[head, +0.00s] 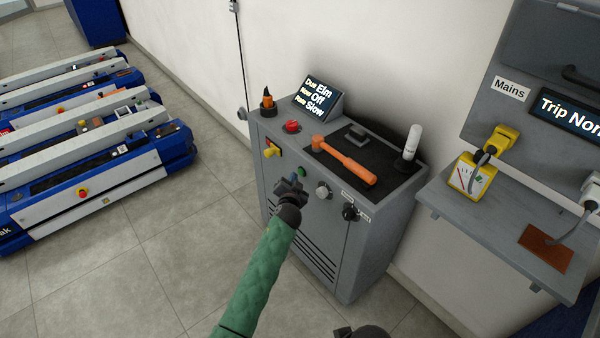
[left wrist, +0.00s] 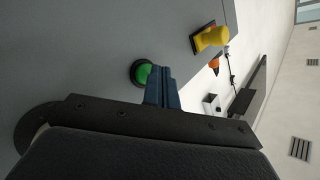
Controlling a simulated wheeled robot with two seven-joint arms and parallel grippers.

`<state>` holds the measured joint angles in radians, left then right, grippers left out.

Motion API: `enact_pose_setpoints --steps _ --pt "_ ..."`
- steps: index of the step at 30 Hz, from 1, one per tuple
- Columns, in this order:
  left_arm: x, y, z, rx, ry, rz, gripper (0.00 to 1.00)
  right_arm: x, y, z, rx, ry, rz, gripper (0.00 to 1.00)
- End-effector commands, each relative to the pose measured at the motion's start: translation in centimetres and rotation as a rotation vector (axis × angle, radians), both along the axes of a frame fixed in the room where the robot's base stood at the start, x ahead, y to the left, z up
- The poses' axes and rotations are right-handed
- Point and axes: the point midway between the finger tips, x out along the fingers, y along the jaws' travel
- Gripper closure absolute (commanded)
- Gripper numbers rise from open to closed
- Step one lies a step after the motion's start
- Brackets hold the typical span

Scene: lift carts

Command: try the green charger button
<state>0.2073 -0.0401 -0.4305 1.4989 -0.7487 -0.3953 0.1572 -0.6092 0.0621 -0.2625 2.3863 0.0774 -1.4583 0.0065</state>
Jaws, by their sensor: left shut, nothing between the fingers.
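The grey charger cabinet (head: 315,252) stands against the wall in the head view. Its green button (head: 301,171) is on the upper front face, just above and right of my left gripper (head: 290,187). In the left wrist view the green button (left wrist: 144,73) shows as a domed cap in a black ring. The shut fingers of my left gripper (left wrist: 163,84) are right beside it and overlap its edge; I cannot tell whether they touch it. Nothing is between the fingers. My right gripper is not clearly seen.
Around the button are a yellow-and-red switch (head: 271,150), a grey knob (head: 323,191) and a black connector (head: 350,211). An orange hammer (head: 345,161) and a display (head: 318,98) are on top. Blue-and-white lift carts (head: 100,195) stand left; a shelf (head: 480,220) juts out right.

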Motion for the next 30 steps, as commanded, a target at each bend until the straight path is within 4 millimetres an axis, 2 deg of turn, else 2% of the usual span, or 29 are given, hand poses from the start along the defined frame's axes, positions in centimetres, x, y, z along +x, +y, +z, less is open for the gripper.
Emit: enact_pose_setpoints --steps 14,30 --pt "-0.3 0.4 0.0 0.000 0.001 0.001 1.00 0.5 0.1 0.5 0.002 -0.009 -0.001 0.64" --pt "-2.7 3.7 0.1 0.000 0.002 0.001 1.00 0.3 0.0 2.2 0.000 -0.005 0.000 0.64"
